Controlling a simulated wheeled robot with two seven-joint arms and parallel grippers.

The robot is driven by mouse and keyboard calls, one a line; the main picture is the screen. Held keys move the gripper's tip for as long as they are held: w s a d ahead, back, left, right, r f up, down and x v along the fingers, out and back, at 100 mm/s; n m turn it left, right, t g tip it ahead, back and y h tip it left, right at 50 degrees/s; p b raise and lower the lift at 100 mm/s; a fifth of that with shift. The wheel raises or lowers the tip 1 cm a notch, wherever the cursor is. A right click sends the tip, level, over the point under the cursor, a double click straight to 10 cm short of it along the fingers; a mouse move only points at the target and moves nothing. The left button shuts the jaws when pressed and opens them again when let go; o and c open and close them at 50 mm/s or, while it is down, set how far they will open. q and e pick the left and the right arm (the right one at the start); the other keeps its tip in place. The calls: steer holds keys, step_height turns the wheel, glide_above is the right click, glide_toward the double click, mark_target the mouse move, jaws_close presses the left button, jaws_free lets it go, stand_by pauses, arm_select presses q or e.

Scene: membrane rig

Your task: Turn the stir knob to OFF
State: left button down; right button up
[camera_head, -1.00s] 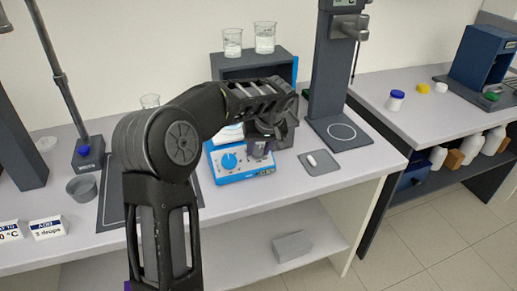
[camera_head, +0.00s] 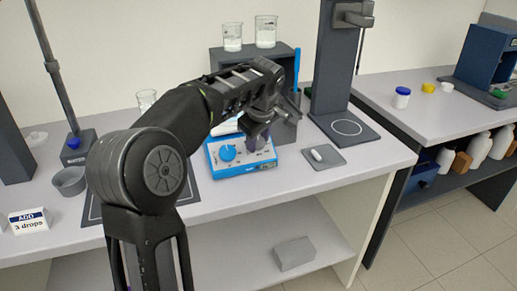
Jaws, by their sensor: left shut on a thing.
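A blue hotplate stirrer (camera_head: 236,170) with a white panel stands on the bench. A round blue knob (camera_head: 227,152) shows on the left of its panel. My left gripper (camera_head: 261,151) reaches down over the right part of the panel, fingers pointing down. It is shut on the stir knob, which its fingers hide almost wholly. I cannot read the knob's setting or labels. My right gripper is out of view.
Behind stands a dark box (camera_head: 230,58) with two glass beakers on top. To the right are a grey pad (camera_head: 324,158) with a small white piece and a dark stand (camera_head: 343,128). A grey cup (camera_head: 70,180) and sign (camera_head: 30,221) are at left.

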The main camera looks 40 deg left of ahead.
arm_select(q)
steer(key=shift+n+b, duration=0.6)
steer(key=shift+n, duration=0.1)
steer(key=c, duration=0.9)
jaws_free()
steer(key=shift+c, duration=0.2)
steer(key=shift+s+r, duration=0.1)
steer(key=shift+r, duration=0.05)
steer(key=v, duration=0.7)
steer(key=shift+s+r, duration=0.2)
steer(key=shift+d, duration=0.1)
